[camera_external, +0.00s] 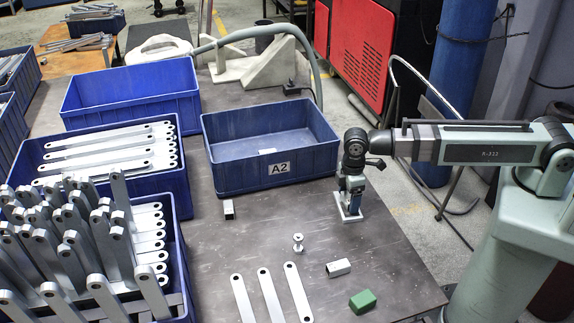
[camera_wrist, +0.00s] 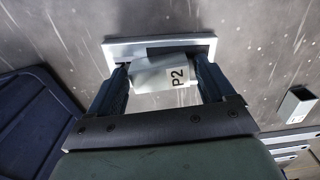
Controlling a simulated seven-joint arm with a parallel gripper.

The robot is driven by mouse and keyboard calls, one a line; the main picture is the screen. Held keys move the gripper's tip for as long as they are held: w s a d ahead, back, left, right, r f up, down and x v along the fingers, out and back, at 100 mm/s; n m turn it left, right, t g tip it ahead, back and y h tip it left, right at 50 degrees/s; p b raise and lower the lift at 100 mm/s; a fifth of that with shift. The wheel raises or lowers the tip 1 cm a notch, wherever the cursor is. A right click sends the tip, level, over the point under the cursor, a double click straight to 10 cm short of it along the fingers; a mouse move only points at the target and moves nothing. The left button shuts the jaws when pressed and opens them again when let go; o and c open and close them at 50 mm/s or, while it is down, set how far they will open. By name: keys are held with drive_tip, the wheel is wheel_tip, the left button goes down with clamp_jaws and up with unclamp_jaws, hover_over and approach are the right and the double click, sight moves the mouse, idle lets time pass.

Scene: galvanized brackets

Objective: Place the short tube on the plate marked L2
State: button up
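My gripper (camera_wrist: 164,78) points down at a flat white plate (camera_wrist: 110,50) on the table. Between its two fingers is a pale piece marked P2 (camera_wrist: 150,78). The fingers lie close along both its sides; I cannot tell whether they grip it. In the external view my gripper (camera_external: 350,190) is low over the white plate (camera_external: 349,214). One short square tube (camera_external: 338,268) lies near the front, and it also shows in the wrist view (camera_wrist: 297,104). Another small tube-like piece (camera_external: 228,209) stands left of the gripper. I see no L2 mark.
A blue bin marked A2 (camera_external: 325,158) stands behind and left of my gripper. A green block (camera_external: 362,301), a bolt-like piece (camera_external: 298,243) and flat bars (camera_external: 270,295) lie in front. Blue bins (camera_external: 180,185) of bars fill the left. The table right of the bars is partly clear.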

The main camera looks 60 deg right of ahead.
sight(349, 197)
drive_tip(key=shift+o, duration=0.4)
wheel_tip(349, 197, up, 12)
drive_tip(key=shift+r, duration=0.15)
idle(0.6)
